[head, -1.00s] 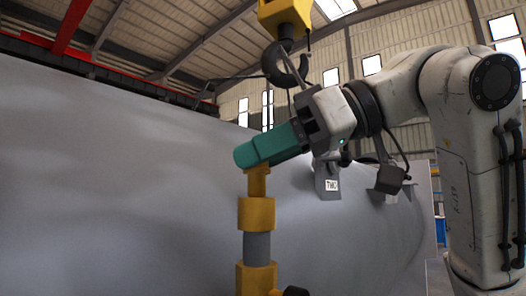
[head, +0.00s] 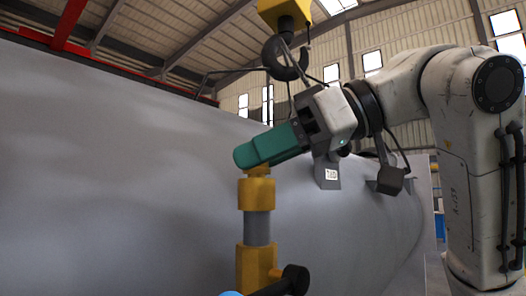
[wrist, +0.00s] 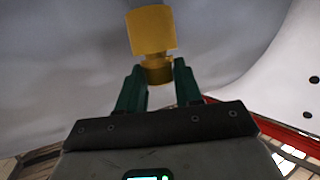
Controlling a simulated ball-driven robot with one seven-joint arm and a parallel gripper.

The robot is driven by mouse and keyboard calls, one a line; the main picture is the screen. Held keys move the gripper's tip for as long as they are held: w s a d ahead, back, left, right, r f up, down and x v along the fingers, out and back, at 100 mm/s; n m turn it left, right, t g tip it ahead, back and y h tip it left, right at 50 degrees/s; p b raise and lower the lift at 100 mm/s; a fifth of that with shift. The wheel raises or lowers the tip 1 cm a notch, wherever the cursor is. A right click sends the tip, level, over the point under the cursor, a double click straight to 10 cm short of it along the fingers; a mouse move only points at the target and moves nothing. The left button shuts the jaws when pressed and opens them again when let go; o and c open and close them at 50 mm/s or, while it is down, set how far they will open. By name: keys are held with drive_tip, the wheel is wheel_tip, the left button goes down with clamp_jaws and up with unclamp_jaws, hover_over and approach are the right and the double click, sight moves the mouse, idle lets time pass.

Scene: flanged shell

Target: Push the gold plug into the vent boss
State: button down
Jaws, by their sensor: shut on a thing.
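My gripper (head: 270,146) has green fingers and is shut on the gold plug (head: 258,171). A short part of the plug shows below the fingertips in the head view. Right beneath it is the vent boss (head: 257,193), a gold collar on top of an upright grey pipe. The plug's lower end is hidden and appears to be at or inside the boss top; how deep I cannot tell. In the wrist view the plug (wrist: 158,72) is between the fingertips (wrist: 158,82), and the wider boss (wrist: 151,30) adjoins it higher in the picture.
The large grey shell (head: 120,170) fills the space behind the pipe. A gold fitting (head: 256,262) with a black knob (head: 294,279) sits lower on the pipe. A crane hook (head: 285,60) hangs above my gripper. A tagged bracket (head: 328,174) stands to the right.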

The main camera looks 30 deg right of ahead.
drive_tip(key=shift+f, duration=0.25)
drive_tip(key=c, duration=0.7)
unclamp_jaws()
drive_tip(key=b+v, duration=0.2)
drive_tip(key=v, duration=0.8)
drive_tip(key=shift+s+d+r, duration=0.15)
drive_tip(key=shift+s+d, duration=0.1)
